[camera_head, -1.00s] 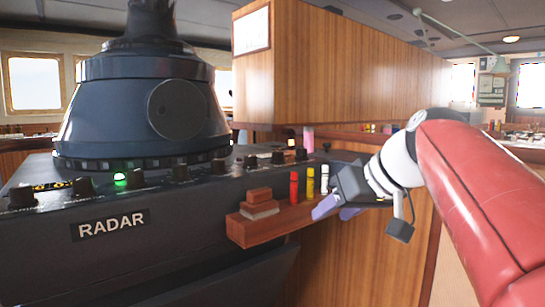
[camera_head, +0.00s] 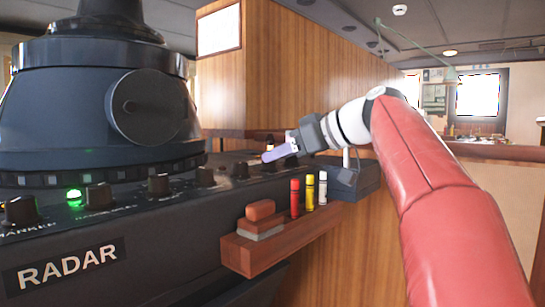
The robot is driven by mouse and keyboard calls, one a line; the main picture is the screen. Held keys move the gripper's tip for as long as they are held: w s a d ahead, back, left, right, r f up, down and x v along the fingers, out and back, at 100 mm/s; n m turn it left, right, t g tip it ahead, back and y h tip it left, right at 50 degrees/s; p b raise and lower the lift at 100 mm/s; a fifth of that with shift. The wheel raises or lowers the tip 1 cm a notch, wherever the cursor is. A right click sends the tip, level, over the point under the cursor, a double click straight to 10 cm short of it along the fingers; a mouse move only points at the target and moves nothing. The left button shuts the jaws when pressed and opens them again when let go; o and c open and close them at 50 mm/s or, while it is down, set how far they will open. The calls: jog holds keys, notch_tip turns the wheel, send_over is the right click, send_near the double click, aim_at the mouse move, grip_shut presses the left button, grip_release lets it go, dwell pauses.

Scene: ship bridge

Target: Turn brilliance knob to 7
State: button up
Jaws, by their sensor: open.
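The radar console (camera_head: 190,218) carries a row of dark knobs along its front edge. One knob (camera_head: 98,196) is beside a lit green lamp, and others follow to the right, such as a middle knob (camera_head: 159,184) and a further knob (camera_head: 205,176). Most labels are too small or blurred to read, so I cannot tell which is the brilliance knob or its setting. My gripper (camera_head: 272,152) is open and empty, pointing left just above the right part of the knob row. Its lavender fingers overlap in this view, and the knobs behind them are partly hidden.
A wooden tray (camera_head: 240,255) on the console front holds an orange-and-grey block (camera_head: 261,215) and red, yellow and white markers (camera_head: 309,193). A round dark radar hood (camera_head: 60,110) rises behind the knobs. A wooden cabinet (camera_head: 300,70) stands behind my gripper.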

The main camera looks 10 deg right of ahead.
aim_at(269, 164)
jog(key=shift+x, duration=1.2)
jog(key=c, duration=1)
jog(key=shift+s+a+f+m+t+h+b, duration=0.15)
jog(key=shift+m+t+h+b, duration=0.1)
jog(key=shift+m+h+b, duration=0.2)
jog(key=shift+s+a+m+t+h+b, duration=0.1)
jog(key=shift+m+t+h+b, duration=0.15)
jog(key=shift+m+h+b, duration=0.15)
jog(key=shift+w+m+t+h, duration=0.1)
jog(key=shift+m+t+h, duration=0.3)
jog(key=shift+m+h, duration=0.3)
jog(key=shift+d, duration=0.1)
